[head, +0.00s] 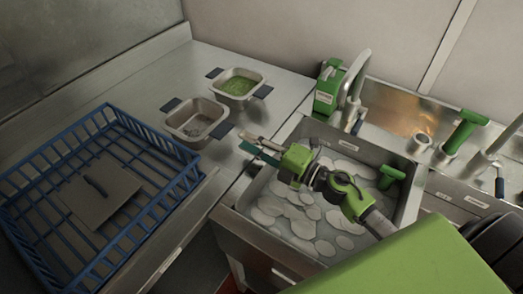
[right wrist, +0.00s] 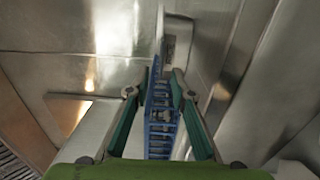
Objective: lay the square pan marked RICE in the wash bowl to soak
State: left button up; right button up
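Two square metal pans with dark side handles stand on the steel counter. The nearer pan (head: 184,122) looks bare inside; the farther pan (head: 223,93) holds something green. I cannot read a RICE mark on either. The wash bowl (head: 409,205) is a steel basin at the centre right, with pale round foam patches over its water. My right gripper (head: 246,143) reaches over the bowl's left rim, to the right of the nearer pan and apart from it. In the right wrist view its fingers (right wrist: 155,90) stand apart and empty. My left gripper is not in view.
A blue wire crate (head: 152,133) with a flat grey lid (head: 100,194) inside stands at the left. A green dispenser (head: 327,92) and tap (head: 355,85) stand behind the bowl. A green-handled tool (head: 390,175) is at its right side. Counter is clear behind the pans.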

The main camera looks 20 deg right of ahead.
jog(key=shift+b+v, duration=0.35)
jog(key=shift+v, duration=1.85)
jog(key=shift+s+a, duration=0.1)
